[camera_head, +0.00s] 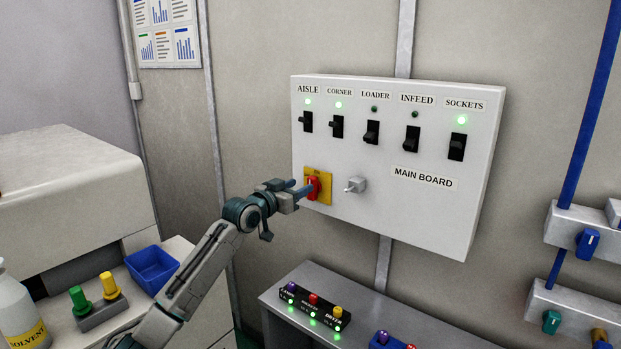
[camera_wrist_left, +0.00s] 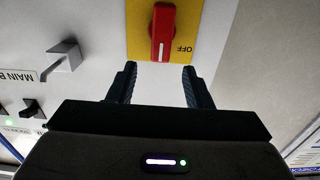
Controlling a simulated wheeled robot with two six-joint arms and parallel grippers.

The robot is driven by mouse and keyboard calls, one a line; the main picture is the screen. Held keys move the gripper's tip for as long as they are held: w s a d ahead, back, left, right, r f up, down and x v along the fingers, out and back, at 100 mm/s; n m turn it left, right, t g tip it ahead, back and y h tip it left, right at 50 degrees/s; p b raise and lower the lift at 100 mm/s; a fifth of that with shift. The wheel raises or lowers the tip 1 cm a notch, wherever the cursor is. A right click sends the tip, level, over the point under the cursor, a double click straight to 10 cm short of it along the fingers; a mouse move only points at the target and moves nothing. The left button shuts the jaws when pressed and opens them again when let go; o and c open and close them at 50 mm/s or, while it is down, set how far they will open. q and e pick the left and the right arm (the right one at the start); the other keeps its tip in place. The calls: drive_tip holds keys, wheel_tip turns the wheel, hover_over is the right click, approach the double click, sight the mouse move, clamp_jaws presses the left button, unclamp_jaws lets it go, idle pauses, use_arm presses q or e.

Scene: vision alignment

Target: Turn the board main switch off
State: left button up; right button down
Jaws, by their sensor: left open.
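The main board (camera_head: 425,215) is a white panel on the wall. Its main switch is a red rotary handle (camera_head: 311,188) on a yellow plate (camera_head: 325,192) at the panel's lower left. In the left wrist view the red handle (camera_wrist_left: 162,32) lies ahead, between the lines of the fingers, with a white mark along it and the word OFF on the yellow plate (camera_wrist_left: 205,28). My left gripper (camera_head: 300,189) is open at the handle; in the wrist view its fingers (camera_wrist_left: 160,85) appear short of it, with nothing between them. My right gripper is not in view.
A grey knob (camera_head: 355,185) sticks out right of the main switch. Above are several black breakers, including SOCKETS (camera_head: 457,147), with AISLE, CORNER and SOCKETS lamps lit green. Below stands a grey bench (camera_head: 375,310) with a button box (camera_head: 314,308).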

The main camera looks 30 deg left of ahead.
sight(310, 181)
use_arm(q)
drive_tip(key=w, duration=0.2)
drive_tip(key=w+p, duration=0.1)
drive_tip(key=w, duration=0.1)
drive_tip(key=shift+w+d+r, duration=0.1)
drive_tip(key=shift+d, duration=0.1)
drive_tip(key=shift+w, duration=0.65)
drive_tip(key=shift+c, duration=0.4)
drive_tip(key=c, duration=0.9)
